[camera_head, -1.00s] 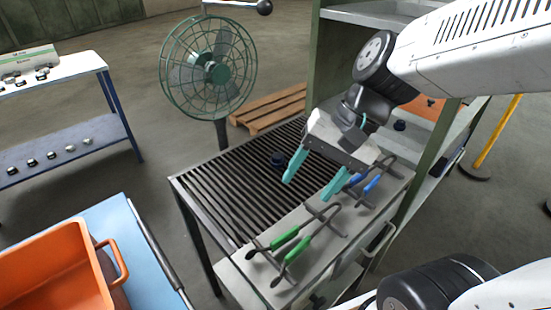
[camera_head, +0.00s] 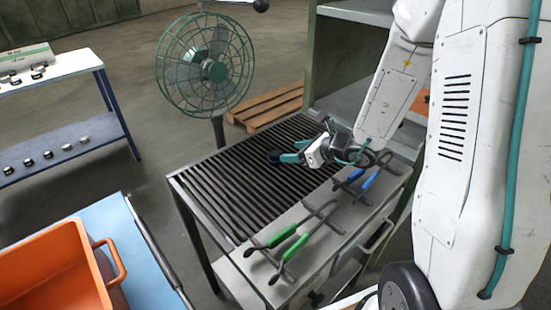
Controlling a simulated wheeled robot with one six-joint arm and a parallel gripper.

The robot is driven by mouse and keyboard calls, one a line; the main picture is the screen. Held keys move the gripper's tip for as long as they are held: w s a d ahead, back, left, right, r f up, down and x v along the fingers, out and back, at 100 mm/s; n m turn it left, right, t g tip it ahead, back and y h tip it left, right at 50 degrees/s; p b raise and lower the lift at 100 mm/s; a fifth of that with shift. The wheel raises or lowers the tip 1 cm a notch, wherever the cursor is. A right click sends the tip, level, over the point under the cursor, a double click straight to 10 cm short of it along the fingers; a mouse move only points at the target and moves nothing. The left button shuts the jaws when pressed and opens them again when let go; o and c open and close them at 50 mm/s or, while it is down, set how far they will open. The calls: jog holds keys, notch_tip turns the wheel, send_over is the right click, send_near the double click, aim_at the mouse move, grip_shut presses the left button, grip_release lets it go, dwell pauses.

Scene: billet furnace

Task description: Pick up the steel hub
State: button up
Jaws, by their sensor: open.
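A small dark round piece (camera_head: 273,157), which looks like the steel hub, lies on the slatted grate (camera_head: 215,182) of the metal table. My gripper (camera_head: 288,151) has teal fingers and is open. It is low over the grate, tilted sideways, with its fingertips pointing left at the dark piece. The fingertips are right beside the piece and partly overlap it in this view. I cannot tell whether they touch it or stand around it.
Tongs with green handles (camera_head: 284,244) and tongs with blue handles (camera_head: 368,182) lie on the table's plain front strip. A green fan (camera_head: 212,68) stands behind the table. An orange bin (camera_head: 50,275) is at lower left. A blue-framed bench (camera_head: 62,140) holds several small round parts.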

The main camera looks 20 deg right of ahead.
aim_at(276, 153)
jog(key=x, duration=0.8)
jog(key=shift+s+a, duration=0.15)
jog(key=shift+a, duration=0.1)
grip_shut()
